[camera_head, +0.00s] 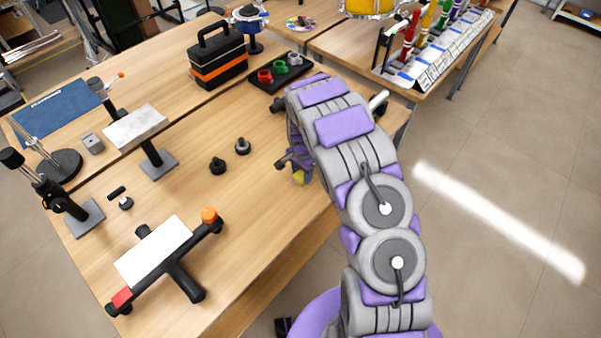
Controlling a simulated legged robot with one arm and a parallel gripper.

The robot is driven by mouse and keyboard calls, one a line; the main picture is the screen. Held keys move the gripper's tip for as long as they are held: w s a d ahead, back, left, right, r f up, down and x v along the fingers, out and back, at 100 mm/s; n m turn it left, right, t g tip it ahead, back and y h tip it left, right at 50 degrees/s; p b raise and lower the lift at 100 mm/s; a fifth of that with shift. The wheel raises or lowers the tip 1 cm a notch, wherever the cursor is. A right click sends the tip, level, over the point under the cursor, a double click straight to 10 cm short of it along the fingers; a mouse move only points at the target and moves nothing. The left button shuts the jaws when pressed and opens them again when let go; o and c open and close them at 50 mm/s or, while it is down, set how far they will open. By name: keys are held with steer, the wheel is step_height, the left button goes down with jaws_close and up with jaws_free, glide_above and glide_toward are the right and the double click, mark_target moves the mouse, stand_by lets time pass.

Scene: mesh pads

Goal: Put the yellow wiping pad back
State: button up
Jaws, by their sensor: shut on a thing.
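My arm reaches up from the lower right over the right side of the wooden table. My gripper (297,166) is at the arm's far end, low over the table's right part and mostly hidden behind my own arm links. A small bit of yellow, the yellow wiping pad (299,178), shows just under it, and my gripper is shut on it. Most of the pad is hidden, and I cannot tell whether it touches the table top.
Two dark knobs (230,156) stand left of my gripper. A black tray with coloured cups (279,72) and an orange-black toolbox (217,58) are behind. A white panel on a black stand (153,250) is front left. Table (260,215) is bare between.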

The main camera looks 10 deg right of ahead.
mark_target(302, 174)
steer(key=o, duration=0.7)
steer(key=shift+d, duration=1)
steer(key=shift+o, duration=1)
steer(key=shift+d, duration=0.15)
steer(key=shift+o, duration=1.1)
steer(key=shift+a, duration=1.3)
steer(key=r, duration=0.1)
steer(key=d+r, duration=0.1)
steer(key=r, duration=0.1)
steer(key=d+r+p, duration=0.1)
steer(key=r, duration=0.1)
steer(key=shift+w+d+r, duration=0.1)
steer(key=shift+r, duration=0.15)
step_height(302, 174, up, 6)
steer(key=a+r+p, duration=0.1)
steer(key=a, duration=0.1)
steer(key=s+d+r+n, duration=0.2)
steer(key=s+r+n, duration=0.2)
steer(key=s+r, duration=1.3)
steer(key=s+r+n+g, duration=0.1)
steer(key=s+r+n, duration=0.1)
steer(key=s, duration=1)
steer(key=s+r+n, duration=0.3)
steer(key=s+n, duration=0.1)
steer(key=s, duration=0.9)
steer(key=shift+a+n+g, duration=0.4)
